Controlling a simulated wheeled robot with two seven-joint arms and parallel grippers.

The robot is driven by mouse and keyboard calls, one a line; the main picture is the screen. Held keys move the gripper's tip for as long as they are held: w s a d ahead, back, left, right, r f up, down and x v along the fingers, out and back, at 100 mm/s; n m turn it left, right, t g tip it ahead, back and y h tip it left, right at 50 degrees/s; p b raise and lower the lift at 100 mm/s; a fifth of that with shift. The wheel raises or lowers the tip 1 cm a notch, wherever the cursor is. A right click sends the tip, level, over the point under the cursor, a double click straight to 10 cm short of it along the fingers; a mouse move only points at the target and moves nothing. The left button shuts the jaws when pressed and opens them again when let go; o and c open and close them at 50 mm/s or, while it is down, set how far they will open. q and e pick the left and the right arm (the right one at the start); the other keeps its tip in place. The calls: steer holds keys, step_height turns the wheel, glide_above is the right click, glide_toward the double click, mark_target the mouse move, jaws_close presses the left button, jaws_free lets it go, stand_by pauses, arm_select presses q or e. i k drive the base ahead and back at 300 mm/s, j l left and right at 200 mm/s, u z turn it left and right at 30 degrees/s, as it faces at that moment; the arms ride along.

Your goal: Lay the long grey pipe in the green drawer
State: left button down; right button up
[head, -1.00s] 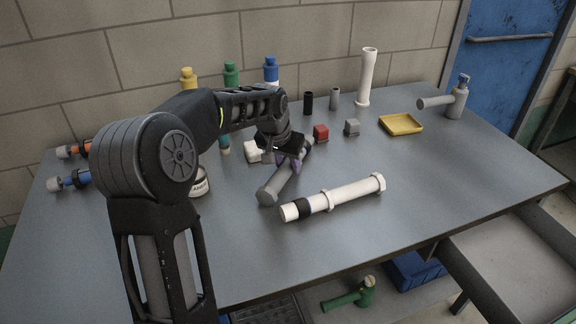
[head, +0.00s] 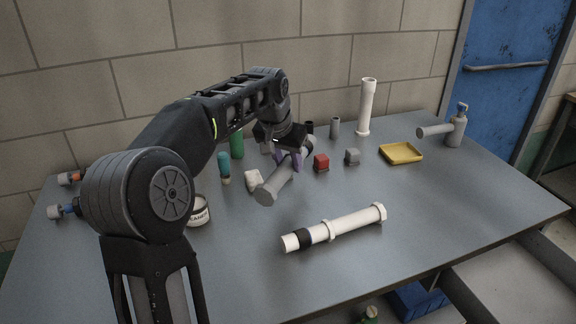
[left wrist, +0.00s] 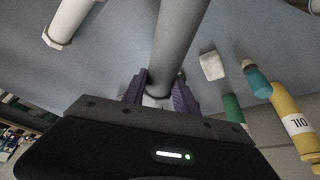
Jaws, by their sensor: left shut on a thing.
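The long grey pipe (head: 272,186) is in my left gripper (head: 290,158), whose purple fingers are shut around it. The pipe is tilted in the head view, its near end pointing lower left, and appears raised above the table. In the left wrist view the pipe (left wrist: 180,40) runs away from between the left fingers (left wrist: 160,98). An open drawer (head: 515,280) with a grey interior juts out at the lower right; I cannot make out any green on it. My right gripper is not in view.
A white pipe (head: 340,226) with a black band lies in front on the table (head: 440,205). The table's front right is clear.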

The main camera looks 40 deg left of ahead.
mark_target(506, 287)
steer(key=k+l, duration=0.8)
steer(key=l, duration=0.1)
